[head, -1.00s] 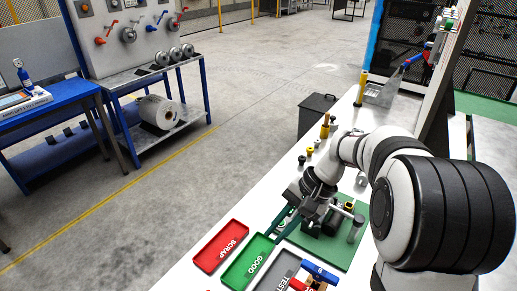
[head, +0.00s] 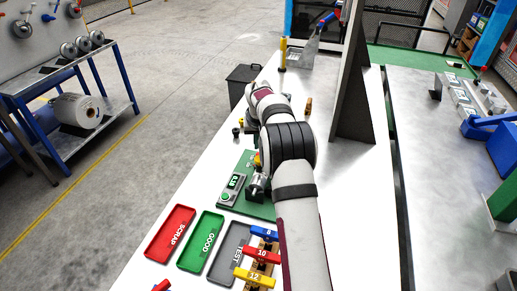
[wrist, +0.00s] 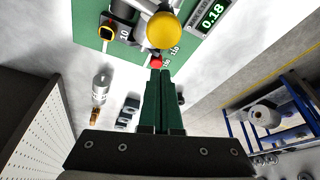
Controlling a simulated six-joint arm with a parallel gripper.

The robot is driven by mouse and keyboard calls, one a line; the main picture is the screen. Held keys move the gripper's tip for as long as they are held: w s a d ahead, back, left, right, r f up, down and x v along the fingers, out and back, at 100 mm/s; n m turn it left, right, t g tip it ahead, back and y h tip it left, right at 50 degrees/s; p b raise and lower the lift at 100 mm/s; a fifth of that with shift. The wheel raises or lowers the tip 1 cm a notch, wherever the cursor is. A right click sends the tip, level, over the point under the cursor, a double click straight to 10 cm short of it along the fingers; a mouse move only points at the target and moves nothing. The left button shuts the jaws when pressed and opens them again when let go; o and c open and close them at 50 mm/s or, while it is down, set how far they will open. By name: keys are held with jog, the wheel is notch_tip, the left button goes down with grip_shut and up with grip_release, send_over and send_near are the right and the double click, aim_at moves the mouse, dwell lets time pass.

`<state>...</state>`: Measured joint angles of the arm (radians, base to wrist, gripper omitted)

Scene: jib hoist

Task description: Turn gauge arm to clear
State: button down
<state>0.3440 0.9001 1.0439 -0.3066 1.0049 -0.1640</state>
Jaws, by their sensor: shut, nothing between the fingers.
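The gauge stands on a green base plate (head: 262,211), with a lit readout (head: 235,181) and a green button (head: 225,197). In the wrist view the readout (wrist: 212,16) shows 0.18. A round yellow knob (wrist: 163,31) sits on the gauge at the top of that view, and a small red part (wrist: 155,62) lies just below it. I cannot tell how the gauge arm is turned. My gripper (wrist: 160,73) is shut and empty, its fingertips close to the red part; contact is unclear. My own arm hides the gripper in the head view.
A red SCRAP tray (head: 171,234), a green GOOD tray (head: 201,240) and a grey TEST tray (head: 229,253) lie in front of the gauge. Coloured handled pieces (head: 262,255) stand beside them. An upright panel (head: 353,85) rises behind my arm.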

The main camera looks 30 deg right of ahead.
jog(key=shift+s+a, duration=0.3)
jog(key=shift+s, duration=0.3)
jog(key=shift+s+a, duration=0.25)
jog(key=shift+s, duration=0.35)
jog(key=shift+s+a+n, duration=0.25)
jog(key=shift+a+n, duration=0.1)
jog(key=shift+n, duration=0.05)
jog(key=shift+a, duration=0.1)
jog(key=shift+s+a+n+y, duration=0.4)
jog(key=shift+s+a+n, duration=0.4)
jog(key=shift+n, duration=0.2)
jog(key=s+a+n+g+y, duration=0.1)
jog(key=s+a+n+y, duration=0.1)
jog(key=s+n, duration=1)
jog(key=shift+s+a+n+y, duration=0.25)
jog(key=shift+s+y, duration=0.65)
jog(key=shift+s, duration=0.6)
jog(key=shift+d, duration=0.1)
